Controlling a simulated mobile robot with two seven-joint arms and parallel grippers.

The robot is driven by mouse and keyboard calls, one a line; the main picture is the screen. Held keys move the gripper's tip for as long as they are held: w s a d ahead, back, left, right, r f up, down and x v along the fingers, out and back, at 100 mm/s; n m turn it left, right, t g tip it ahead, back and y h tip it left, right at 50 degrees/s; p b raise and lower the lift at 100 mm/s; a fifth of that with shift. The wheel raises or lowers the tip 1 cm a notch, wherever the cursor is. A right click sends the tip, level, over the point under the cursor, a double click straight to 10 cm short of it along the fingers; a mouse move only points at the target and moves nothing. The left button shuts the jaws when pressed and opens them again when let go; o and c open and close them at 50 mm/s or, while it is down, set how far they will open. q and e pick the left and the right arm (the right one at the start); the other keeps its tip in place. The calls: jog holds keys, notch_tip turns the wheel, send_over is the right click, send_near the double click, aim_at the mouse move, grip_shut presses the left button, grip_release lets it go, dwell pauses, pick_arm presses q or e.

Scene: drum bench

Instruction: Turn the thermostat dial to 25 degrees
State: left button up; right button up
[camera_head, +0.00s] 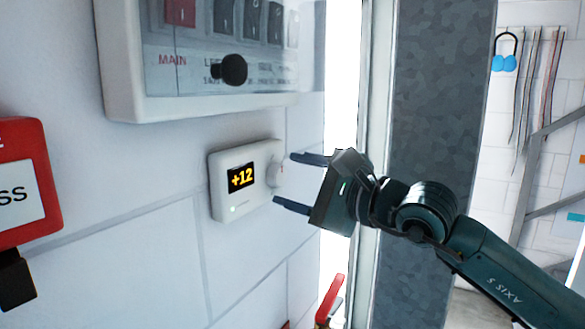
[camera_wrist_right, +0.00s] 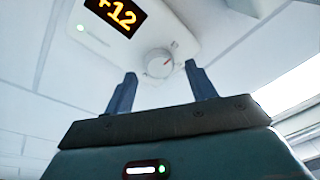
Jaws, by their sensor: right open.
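The white thermostat (camera_head: 222,193) is fixed to the white wall in the head view, and its display (camera_head: 241,178) reads +12. Its round white dial (camera_head: 274,172) is on the right side of its face. My left gripper is not in view.
A breaker box (camera_head: 122,65) with a black knob (camera_head: 233,70) hangs above the thermostat. A red box (camera_head: 25,160) is at the left. A red-handled valve (camera_head: 330,298) is below right of the thermostat. A door frame stands behind my right gripper.

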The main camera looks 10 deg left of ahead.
jog(key=shift+w+a, duration=0.25)
jog(key=shift+a, duration=0.25)
jog(key=c, duration=1)
jog(key=shift+f, duration=0.1)
